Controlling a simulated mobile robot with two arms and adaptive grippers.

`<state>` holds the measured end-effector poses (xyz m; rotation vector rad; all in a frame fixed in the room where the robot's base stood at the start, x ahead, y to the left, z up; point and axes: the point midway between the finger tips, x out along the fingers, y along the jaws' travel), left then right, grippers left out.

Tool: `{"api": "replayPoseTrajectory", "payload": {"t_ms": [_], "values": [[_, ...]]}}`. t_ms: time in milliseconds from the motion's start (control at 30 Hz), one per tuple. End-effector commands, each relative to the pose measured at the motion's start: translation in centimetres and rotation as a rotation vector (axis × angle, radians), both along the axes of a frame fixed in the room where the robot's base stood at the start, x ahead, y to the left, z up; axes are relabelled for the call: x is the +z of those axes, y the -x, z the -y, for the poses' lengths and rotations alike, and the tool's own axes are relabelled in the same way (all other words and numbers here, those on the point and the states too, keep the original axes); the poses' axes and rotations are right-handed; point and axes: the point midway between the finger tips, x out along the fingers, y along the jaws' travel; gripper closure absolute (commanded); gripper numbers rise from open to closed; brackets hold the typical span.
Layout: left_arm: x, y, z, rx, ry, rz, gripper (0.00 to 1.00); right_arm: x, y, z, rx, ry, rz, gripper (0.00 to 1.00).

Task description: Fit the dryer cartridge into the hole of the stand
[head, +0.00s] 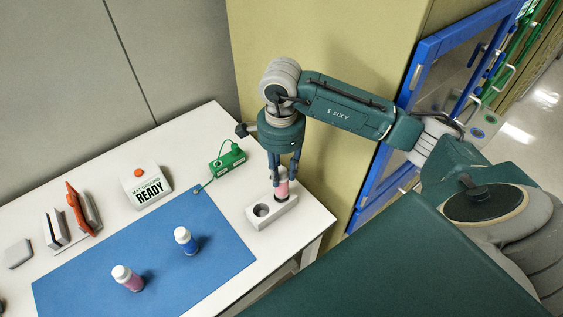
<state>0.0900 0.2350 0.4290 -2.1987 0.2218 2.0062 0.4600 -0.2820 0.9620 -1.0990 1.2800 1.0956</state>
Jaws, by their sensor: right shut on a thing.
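The white stand (257,222) sits near the right corner of the table. One dark round hole (261,210) shows open in its left part. My right gripper (280,178) points down over the right part of the stand and is shut on a pink dryer cartridge (282,189). The cartridge looks upright, with its lower end at the top of the stand. I cannot tell whether it is inside a hole there or just above it. My left gripper is not in view.
A blue mat (150,268) carries a white-capped blue bottle (186,240) and a white-capped pink bottle (128,278). A green box (227,161) with a cord lies behind the stand. A white READY box (146,186) and an orange-and-grey holder (82,208) stand at the back.

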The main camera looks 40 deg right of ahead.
Motion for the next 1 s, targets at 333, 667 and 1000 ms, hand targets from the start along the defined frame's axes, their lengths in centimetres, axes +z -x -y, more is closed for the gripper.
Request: {"api": "replayPoseTrajectory", "payload": {"t_ms": [333, 667, 1000], "values": [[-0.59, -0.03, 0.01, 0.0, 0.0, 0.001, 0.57, -0.01, -0.13, 0.09, -0.001, 0.0, 0.003, 1.0], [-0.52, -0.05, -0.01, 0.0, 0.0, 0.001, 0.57, 0.13, -0.14, 0.1, -0.001, 0.0, 0.003, 1.0], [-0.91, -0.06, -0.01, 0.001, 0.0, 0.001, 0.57, 0.06, -0.24, 0.2, 0.0, 0.0, 0.003, 1.0]]}}
